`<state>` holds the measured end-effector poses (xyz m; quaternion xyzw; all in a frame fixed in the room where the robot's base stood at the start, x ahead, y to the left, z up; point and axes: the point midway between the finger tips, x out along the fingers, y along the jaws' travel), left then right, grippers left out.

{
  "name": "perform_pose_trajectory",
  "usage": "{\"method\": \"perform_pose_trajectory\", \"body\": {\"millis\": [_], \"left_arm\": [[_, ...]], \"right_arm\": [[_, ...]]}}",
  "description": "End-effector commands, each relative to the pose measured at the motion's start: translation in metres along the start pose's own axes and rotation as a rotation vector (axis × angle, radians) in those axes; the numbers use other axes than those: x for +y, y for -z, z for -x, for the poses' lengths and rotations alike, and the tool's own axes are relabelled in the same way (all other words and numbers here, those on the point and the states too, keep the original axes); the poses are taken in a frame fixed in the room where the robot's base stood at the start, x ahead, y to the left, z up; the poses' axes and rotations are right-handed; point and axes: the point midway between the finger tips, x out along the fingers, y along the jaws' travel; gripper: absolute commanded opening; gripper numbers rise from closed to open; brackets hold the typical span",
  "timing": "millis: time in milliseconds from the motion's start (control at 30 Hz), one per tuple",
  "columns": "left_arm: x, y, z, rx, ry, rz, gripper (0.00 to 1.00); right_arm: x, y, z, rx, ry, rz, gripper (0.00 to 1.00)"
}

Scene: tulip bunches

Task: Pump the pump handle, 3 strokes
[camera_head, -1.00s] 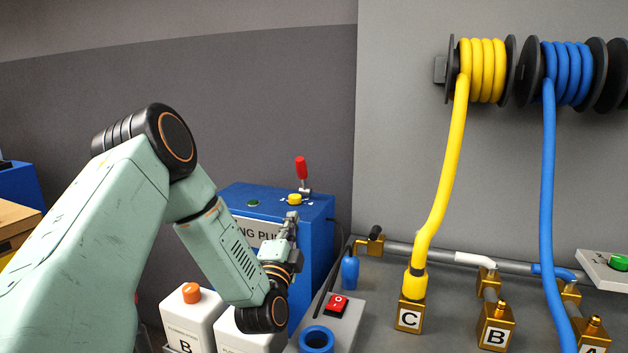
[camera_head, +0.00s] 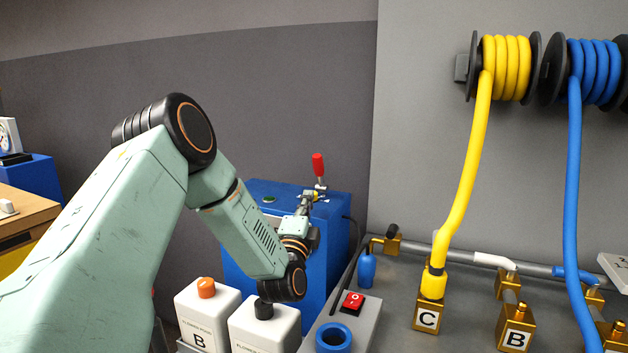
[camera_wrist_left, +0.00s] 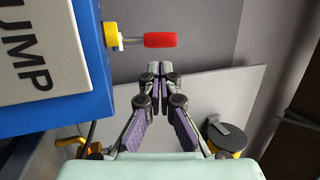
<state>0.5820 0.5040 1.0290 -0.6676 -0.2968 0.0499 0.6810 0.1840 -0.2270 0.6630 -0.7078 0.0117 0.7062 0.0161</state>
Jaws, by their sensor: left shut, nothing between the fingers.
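The pump handle is a red grip (camera_head: 318,164) on a short metal lever, standing upright on top of the blue pump box (camera_head: 335,262). In the left wrist view the red grip (camera_wrist_left: 160,40) lies sideways, joined by a metal rod to a yellow base (camera_wrist_left: 112,36). My left gripper (camera_head: 308,196) is just below and in front of the handle in the head view, and hides part of the yellow base. In the left wrist view my left gripper (camera_wrist_left: 160,68) has its fingertips together and empty, with a gap between them and the red grip. My right gripper is not in view.
White flower-food bottles, one with an orange cap (camera_head: 206,288) and one with a black cap (camera_head: 263,309), stand before the pump. A red switch (camera_head: 352,302) sits right of them. A yellow hose (camera_head: 466,190) and a blue hose (camera_head: 573,170) hang at the right.

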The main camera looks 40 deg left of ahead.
Motion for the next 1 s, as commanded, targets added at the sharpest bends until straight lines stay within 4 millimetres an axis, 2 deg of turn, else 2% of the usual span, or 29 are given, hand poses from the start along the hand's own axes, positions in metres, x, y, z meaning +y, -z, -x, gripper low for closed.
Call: {"method": "perform_pose_trajectory", "body": {"millis": [300,500,700,1000], "left_arm": [[0.001,0.000,-0.059,-0.001,0.003,0.000,0.00],[0.001,0.000,-0.082,0.000,0.001,-0.001,0.00],[0.001,-0.001,-0.090,-0.001,-0.001,0.001,0.00],[0.000,-0.001,-0.091,-0.001,-0.001,0.001,0.00]], "right_arm": [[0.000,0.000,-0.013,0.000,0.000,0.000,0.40],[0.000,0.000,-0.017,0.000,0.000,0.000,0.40],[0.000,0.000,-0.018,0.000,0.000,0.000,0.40],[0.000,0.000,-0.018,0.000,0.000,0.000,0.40]]}}
